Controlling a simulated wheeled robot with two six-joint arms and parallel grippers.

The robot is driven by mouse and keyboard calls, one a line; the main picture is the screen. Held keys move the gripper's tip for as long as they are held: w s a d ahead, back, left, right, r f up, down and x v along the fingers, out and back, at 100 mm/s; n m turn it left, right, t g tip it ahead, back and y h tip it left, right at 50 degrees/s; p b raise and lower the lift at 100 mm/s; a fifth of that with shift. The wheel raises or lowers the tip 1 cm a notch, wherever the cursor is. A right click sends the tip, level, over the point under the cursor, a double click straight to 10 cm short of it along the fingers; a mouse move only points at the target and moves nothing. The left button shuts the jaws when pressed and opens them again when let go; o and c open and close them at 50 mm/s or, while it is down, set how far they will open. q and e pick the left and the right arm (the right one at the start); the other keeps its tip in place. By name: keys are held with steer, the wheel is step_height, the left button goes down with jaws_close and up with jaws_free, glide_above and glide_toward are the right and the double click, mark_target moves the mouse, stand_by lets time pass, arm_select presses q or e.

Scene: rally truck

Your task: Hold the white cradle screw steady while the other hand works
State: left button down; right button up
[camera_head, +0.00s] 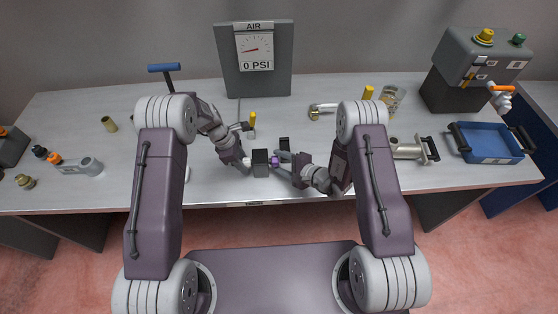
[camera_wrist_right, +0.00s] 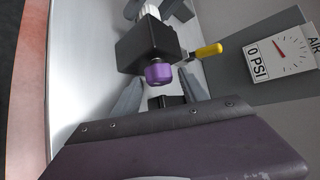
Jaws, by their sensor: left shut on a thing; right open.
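A black block (camera_head: 260,163) stands near the front edge of the bench, with a purple knob (camera_head: 274,161) on its right side. The white cradle screw (camera_head: 247,161) is on the block's left side; the right wrist view shows it at the top edge as a ribbed white knob (camera_wrist_right: 148,11). My left gripper (camera_head: 244,162) is shut on the white screw, its jaws partly hidden by the arm. My right gripper (camera_head: 281,160) is open beside the purple knob. In the right wrist view its fingers lie either side of, and apart from, the purple knob (camera_wrist_right: 158,73).
A yellow-handled tool (camera_head: 252,118) stands behind the block, before the AIR gauge panel (camera_head: 255,58). A blue tray (camera_head: 488,142) and metal pipe part (camera_head: 408,150) lie at right. A grey fitting (camera_head: 88,167) and small parts lie at left.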

steer(key=g, duration=0.1)
steer(key=m+g, duration=0.1)
steer(key=g, duration=0.1)
steer(key=m+g, duration=0.1)
steer(key=g, duration=0.1)
steer(key=shift+w+r+h, duration=0.3)
steer(key=shift+w+h, duration=0.05)
steer(key=shift+h, duration=0.05)
steer(key=g, duration=0.1)
steer(key=m+g, duration=0.1)
steer(key=shift+w+m+g, duration=0.25)
steer(key=shift+m+g, duration=0.05)
steer(key=shift+g, duration=0.1)
steer(key=shift+m+g, duration=0.3)
steer(key=shift+g, duration=0.4)
steer(key=shift+s, duration=0.1)
